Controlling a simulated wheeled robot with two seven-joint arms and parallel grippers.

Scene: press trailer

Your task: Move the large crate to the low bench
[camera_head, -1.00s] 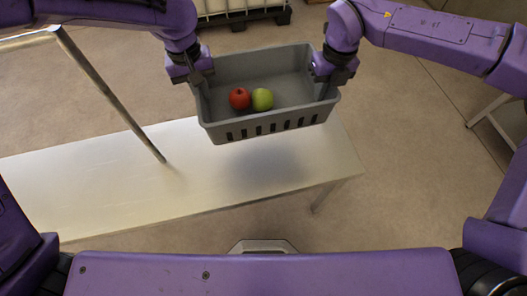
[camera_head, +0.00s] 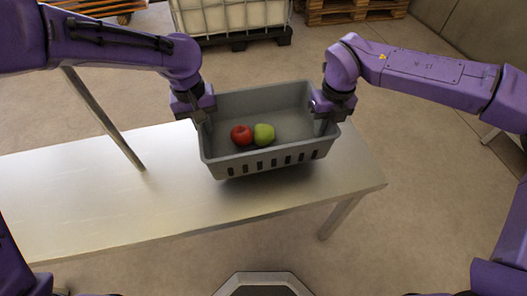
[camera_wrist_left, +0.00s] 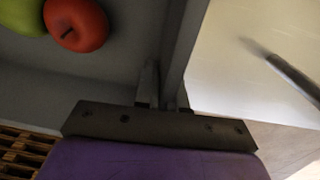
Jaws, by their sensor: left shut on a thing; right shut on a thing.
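The large grey crate (camera_head: 270,160) is held level between my two grippers, over the right part of the low bench (camera_head: 110,205). A dark shadow lies on the bench below it; I cannot tell whether its base touches the top. A red apple (camera_head: 242,135) and a green apple (camera_head: 264,134) lie inside the crate. My left gripper (camera_head: 203,117) is shut on the crate's left wall, and the left wrist view shows its fingers (camera_wrist_left: 163,97) on either side of that wall. My right gripper (camera_head: 322,112) is shut on the right wall.
A metal post (camera_head: 105,120) rises at the bench's back left, near my left arm. A white tank on a dark pallet (camera_head: 235,20) and wooden pallets (camera_head: 350,10) stand behind. The bench top left of the crate is clear.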

